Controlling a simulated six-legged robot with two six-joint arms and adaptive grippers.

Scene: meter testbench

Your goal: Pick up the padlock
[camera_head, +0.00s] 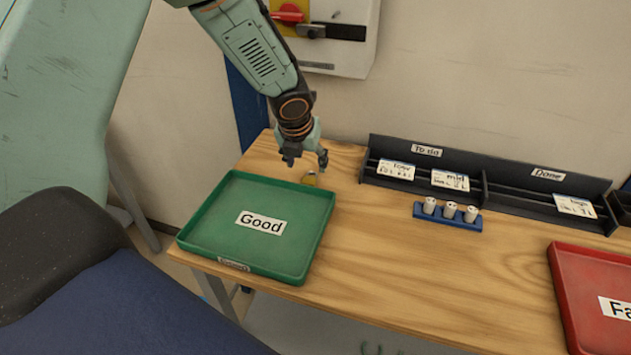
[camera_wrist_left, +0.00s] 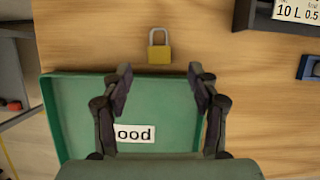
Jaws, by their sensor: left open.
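The padlock (camera_head: 310,178) has a yellow-brass body and lies on the wooden table just behind the green tray in the head view. In the left wrist view the padlock (camera_wrist_left: 159,51) shows whole, with its silver shackle pointing up in the picture. My left gripper (camera_head: 306,162) is above the table close to the padlock, its fingers pointing down. In the left wrist view its two fingers (camera_wrist_left: 160,72) are spread apart and empty, with the padlock beyond the fingertips. My right gripper is not in view.
The green tray (camera_head: 216,238) labelled Good stands at the table's left front. A dark card rack (camera_head: 475,190) stands at the back, with a blue holder of white cylinders (camera_head: 447,222) before it. A red tray (camera_head: 563,270) is at right. The table middle is clear.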

